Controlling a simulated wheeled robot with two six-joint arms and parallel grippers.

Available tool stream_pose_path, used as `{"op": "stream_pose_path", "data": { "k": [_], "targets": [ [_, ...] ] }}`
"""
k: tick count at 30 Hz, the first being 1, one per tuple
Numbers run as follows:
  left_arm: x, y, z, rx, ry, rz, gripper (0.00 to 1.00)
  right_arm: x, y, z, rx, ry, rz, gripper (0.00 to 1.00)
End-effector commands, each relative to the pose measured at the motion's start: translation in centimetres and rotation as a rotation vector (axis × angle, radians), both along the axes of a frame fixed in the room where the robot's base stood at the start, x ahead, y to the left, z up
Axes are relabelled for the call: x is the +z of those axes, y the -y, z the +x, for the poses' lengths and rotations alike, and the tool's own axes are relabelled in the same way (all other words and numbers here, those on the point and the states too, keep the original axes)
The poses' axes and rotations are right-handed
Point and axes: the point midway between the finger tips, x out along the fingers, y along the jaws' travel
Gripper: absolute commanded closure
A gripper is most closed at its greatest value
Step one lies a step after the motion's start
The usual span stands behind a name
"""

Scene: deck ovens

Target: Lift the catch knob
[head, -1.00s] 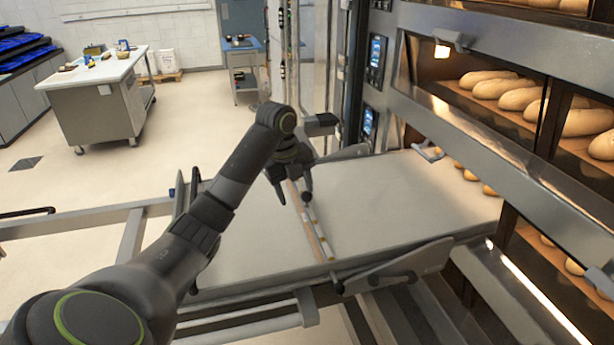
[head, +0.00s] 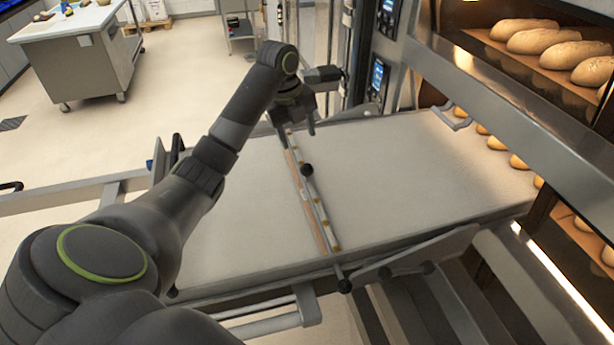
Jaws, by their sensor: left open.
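A dark round knob (head: 307,170) stands on the narrow crossbar (head: 322,217) that lies across the pale loader belt (head: 420,185). A second dark knob (head: 343,285) shows at the near end of this bar; no marking tells which is the catch knob. My left gripper (head: 296,131) is open, its fingers pointing down over the far part of the bar. It is beyond the middle knob in the picture and apart from it, with nothing seen between the fingers. Its height above the bar is hard to judge. My right gripper is out of view.
The deck oven with loaves (head: 545,40) stands at the right, its steel front edge (head: 500,80) close to the belt. A grey side plate (head: 425,258) borders the belt's near side. A steel worktable (head: 80,60) stands far left, with clear floor before it.

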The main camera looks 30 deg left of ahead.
Motion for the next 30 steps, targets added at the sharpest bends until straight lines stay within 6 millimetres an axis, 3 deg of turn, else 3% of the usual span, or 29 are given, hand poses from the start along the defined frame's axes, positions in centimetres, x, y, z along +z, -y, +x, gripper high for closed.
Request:
{"op": "stream_pose_path", "data": {
  "k": [1, 6, 11, 21, 30],
  "targets": [
    [-1.1, 0.1, 0.1, 0.000, 0.001, 0.000, 0.43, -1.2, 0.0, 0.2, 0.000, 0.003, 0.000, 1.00],
    [-2.9, 0.2, 0.4, 0.001, 0.000, 0.001, 0.43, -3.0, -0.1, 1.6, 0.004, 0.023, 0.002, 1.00],
    [-5.6, 0.6, 0.9, 0.001, -0.006, -0.003, 0.43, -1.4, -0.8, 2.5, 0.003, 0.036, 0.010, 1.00],
    [-11.8, 1.2, 2.0, 0.002, -0.003, -0.001, 0.43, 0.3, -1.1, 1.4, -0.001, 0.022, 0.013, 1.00],
    [-13.7, 1.3, 2.4, 0.000, 0.000, 0.002, 0.43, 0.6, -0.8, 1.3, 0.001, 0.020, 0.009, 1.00]
  ]
}}
